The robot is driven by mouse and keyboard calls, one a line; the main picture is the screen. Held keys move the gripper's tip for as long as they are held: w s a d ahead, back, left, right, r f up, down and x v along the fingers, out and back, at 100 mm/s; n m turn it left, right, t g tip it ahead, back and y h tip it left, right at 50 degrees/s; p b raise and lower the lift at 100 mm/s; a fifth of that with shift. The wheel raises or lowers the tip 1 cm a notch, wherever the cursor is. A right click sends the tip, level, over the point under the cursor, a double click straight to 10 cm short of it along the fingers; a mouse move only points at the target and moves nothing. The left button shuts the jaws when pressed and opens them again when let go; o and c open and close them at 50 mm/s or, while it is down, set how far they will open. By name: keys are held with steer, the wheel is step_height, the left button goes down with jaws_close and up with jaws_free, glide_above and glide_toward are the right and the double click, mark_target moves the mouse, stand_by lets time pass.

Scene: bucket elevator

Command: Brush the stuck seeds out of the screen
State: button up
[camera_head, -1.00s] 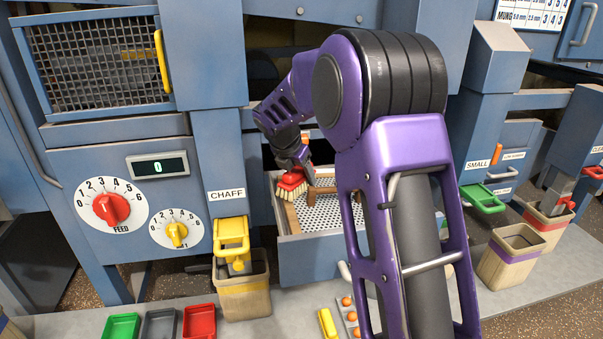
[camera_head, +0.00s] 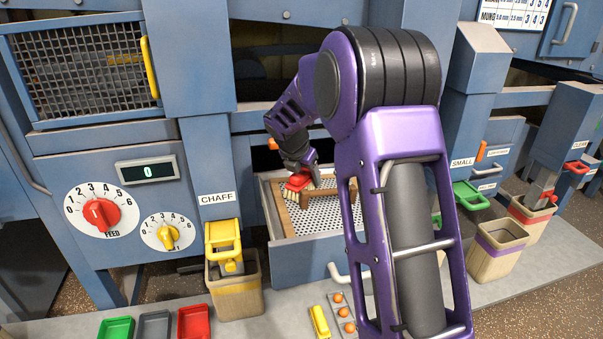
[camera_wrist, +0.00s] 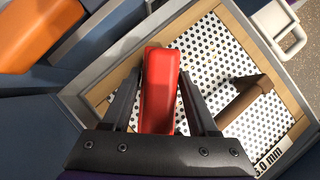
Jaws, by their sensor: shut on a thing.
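The perforated screen (camera_head: 318,216) lies in an open drawer (camera_head: 312,251), and it also shows in the wrist view (camera_wrist: 216,62). A brown wooden bar (camera_head: 325,190) crosses it, seen again in the wrist view (camera_wrist: 243,100). My gripper (camera_head: 302,172) is shut on a red brush (camera_head: 298,182) with pale bristles, at the back left of the screen. In the wrist view the brush's red block (camera_wrist: 159,90) sits between the fingers; its bristles are hidden there. I cannot tell whether the bristles touch the screen, and no single seeds can be made out.
A yellow-handled chaff chute (camera_head: 224,240) stands over a bin (camera_head: 236,290) left of the drawer. An orange part (camera_wrist: 38,30) is close by in the wrist view.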

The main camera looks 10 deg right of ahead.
mark_target(336, 186)
steer(key=shift+s+d+f+p, duration=0.1)
steer(key=shift+d+f+p, duration=0.1)
steer(key=shift+d+p, duration=0.85)
steer(key=shift+d+f+p, duration=0.15)
steer(key=shift+d+p, duration=0.2)
steer(key=shift+d, duration=1.35)
steer(key=shift+s+d+f+p, duration=0.1)
steer(key=shift+d+f+p, duration=0.1)
steer(key=shift+d+p, duration=0.85)
steer(key=shift+d+f+b, duration=0.25)
steer(key=shift+d+b, duration=0.05)
steer(key=shift+d, duration=0.45)
steer(key=shift+d+f, duration=0.1)
steer(key=shift+d, duration=1.5)
steer(key=shift+a, duration=0.1)
